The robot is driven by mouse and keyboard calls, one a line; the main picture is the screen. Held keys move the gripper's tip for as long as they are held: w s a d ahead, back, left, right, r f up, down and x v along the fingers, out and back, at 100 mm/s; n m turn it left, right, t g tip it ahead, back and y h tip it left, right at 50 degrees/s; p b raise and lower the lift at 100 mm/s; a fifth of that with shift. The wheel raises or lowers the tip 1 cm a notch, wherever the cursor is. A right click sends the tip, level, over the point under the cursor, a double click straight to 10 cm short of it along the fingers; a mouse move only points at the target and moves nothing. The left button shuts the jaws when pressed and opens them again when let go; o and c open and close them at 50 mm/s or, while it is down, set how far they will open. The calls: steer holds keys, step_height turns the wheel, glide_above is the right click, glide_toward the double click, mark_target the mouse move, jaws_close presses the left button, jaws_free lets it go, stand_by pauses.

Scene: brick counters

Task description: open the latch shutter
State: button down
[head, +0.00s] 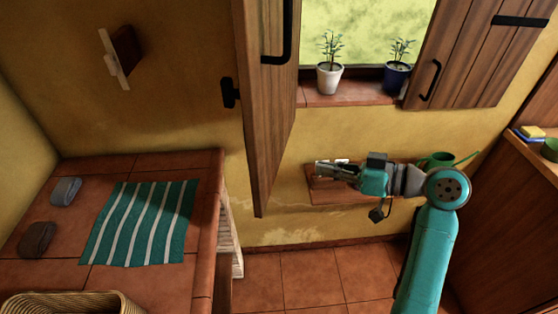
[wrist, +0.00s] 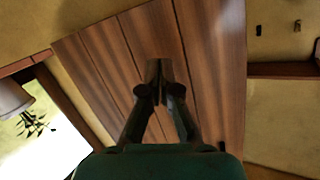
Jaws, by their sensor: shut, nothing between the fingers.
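The left wooden shutter (head: 265,110) is swung out from the window and shows nearly edge-on in the head view. It carries a long black handle (head: 279,35). The right shutter (head: 465,60) stands open at the other side, with its own black handle (head: 430,80). My gripper (head: 320,170) is shut and empty, to the right of the left shutter and below the window sill. In the wrist view the shut fingers (wrist: 160,85) point at a broad plank face, the left shutter (wrist: 205,70). I cannot tell whether they touch it.
A white pot (head: 329,78) and a blue pot (head: 396,77) with plants stand on the sill (head: 345,94). A small wooden shelf (head: 325,193) lies behind my gripper, with a green watering can (head: 438,160). A tiled counter (head: 210,190) with a striped cloth (head: 140,222) is at left.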

steer(key=s+d+r+n+g+y, duration=0.25)
steer(key=s+r+n, duration=0.25)
steer(key=s+r, duration=0.25)
steer(key=y, duration=0.1)
glide_toward(263, 158)
steer(key=shift+t, duration=0.25)
steer(key=x, duration=0.7)
steer(key=shift+a, duration=0.1)
steer(key=shift+a+t, duration=0.3)
steer(key=shift+a, duration=0.3)
steer(key=w+a+m+t+h, duration=0.3)
steer(key=w+a+t, duration=0.1)
steer(key=a, duration=0.4)
steer(key=w+a+m+t+h, duration=0.2)
steer(key=w+a+m+t, duration=0.15)
steer(key=a, duration=0.45)
steer(key=w+a+m+t+h, duration=0.1)
steer(key=w+a+m+h, duration=0.1)
steer(key=w+a, duration=0.3)
steer(key=w+a+m+t+h, duration=0.2)
steer(key=w+a+h, duration=0.3)
steer(key=w, duration=0.6)
steer(key=shift+w+a, duration=0.25)
steer(key=shift+a, duration=0.1)
